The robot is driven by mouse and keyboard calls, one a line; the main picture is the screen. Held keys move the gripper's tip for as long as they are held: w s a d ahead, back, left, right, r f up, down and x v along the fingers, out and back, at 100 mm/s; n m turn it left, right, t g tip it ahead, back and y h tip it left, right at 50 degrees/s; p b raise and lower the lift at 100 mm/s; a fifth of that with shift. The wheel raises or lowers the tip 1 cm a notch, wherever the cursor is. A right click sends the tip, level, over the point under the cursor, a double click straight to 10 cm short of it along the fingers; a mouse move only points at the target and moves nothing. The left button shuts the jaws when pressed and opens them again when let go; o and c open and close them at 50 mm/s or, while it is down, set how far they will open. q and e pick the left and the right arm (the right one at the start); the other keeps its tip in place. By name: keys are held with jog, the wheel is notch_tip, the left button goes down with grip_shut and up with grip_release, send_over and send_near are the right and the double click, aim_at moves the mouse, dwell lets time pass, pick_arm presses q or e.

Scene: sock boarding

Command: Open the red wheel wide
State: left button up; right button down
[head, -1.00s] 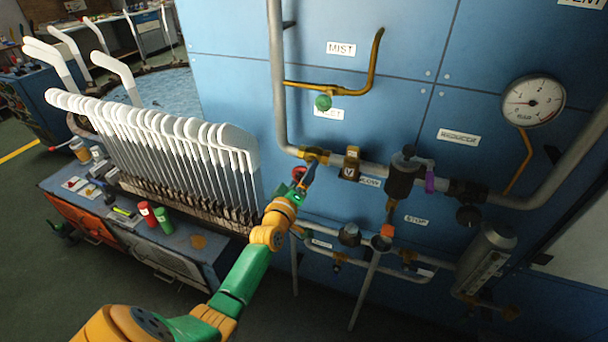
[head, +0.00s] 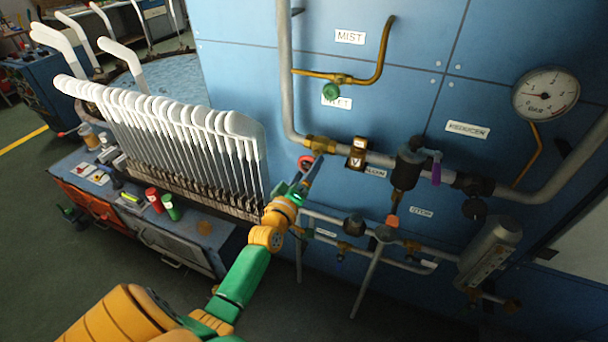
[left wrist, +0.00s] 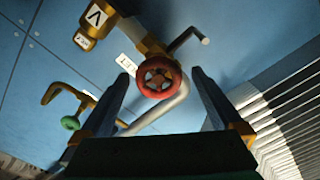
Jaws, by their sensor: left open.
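The red wheel (left wrist: 158,78) is a small spoked handwheel on a brass valve (left wrist: 152,46), seen face-on in the left wrist view. In the head view the red wheel (head: 305,162) shows only in part, just left of my gripper's tip, below the brass fitting (head: 320,144) on the grey pipe. My left gripper (head: 312,172) is open. In the left wrist view its two fingers (left wrist: 158,90) stand apart, one on each side of the wheel's line, and nothing is held between them. I cannot tell whether a finger touches the rim. My right gripper is not in view.
A green knob (head: 332,91) on a brass pipe is above the wheel. A grey pipe (head: 286,70) runs down the blue panel (head: 235,60). A rack of white sock boards (head: 190,130) stands close on the left. Lower pipes and valves (head: 354,224) lie to the right.

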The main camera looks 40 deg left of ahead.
pick_arm(q)
jog(key=m+b, duration=0.1)
jog(key=m, duration=0.2)
jog(key=s+m+b, duration=0.1)
jog(key=m, duration=0.3)
jog(key=s+m+b, duration=0.1)
jog(key=m+b, duration=0.1)
jog(key=m, duration=0.2)
jog(key=shift+s+r, duration=0.15)
jog(key=x, duration=0.5)
jog(key=shift+d, duration=0.1)
jog(key=shift+s, duration=0.1)
